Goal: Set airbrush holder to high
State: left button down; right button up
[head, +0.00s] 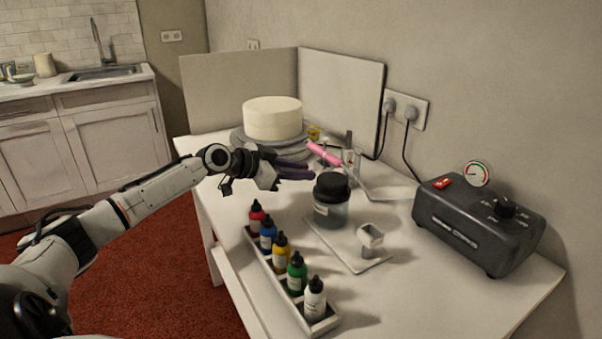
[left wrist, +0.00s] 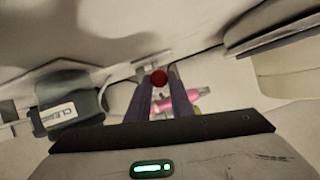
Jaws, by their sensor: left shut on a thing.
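The pink airbrush (head: 323,153) rests tilted in its holder (head: 348,158), an upright stand at the back middle of the table. My left gripper (head: 310,170) reaches in from the left, just in front of the airbrush. In the left wrist view, a round red knob (left wrist: 159,78) sits between the dark fingertips of my left gripper (left wrist: 160,82), which are shut on it. The pink airbrush (left wrist: 190,101) passes behind the fingers there. The fingers and the dark-lidded jar hide the holder's lower part, and I cannot read its height. My right gripper is not in view.
A white cake (head: 272,118) stands on a turntable left of the holder. A black-lidded jar (head: 331,200) is close in front of my fingers. A rack of paint bottles (head: 289,275) lies nearer, and a dark compressor (head: 475,230) stands right. Panels (head: 340,95) stand behind.

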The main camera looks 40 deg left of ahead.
pick_arm(q)
notch_tip(320, 180, up, 4)
jog(key=shift+p, duration=0.45)
jog(key=c, duration=1.7)
grip_release()
jog(key=shift+c, duration=0.2)
jog(key=shift+f, duration=0.1)
jog(key=v, duration=1)
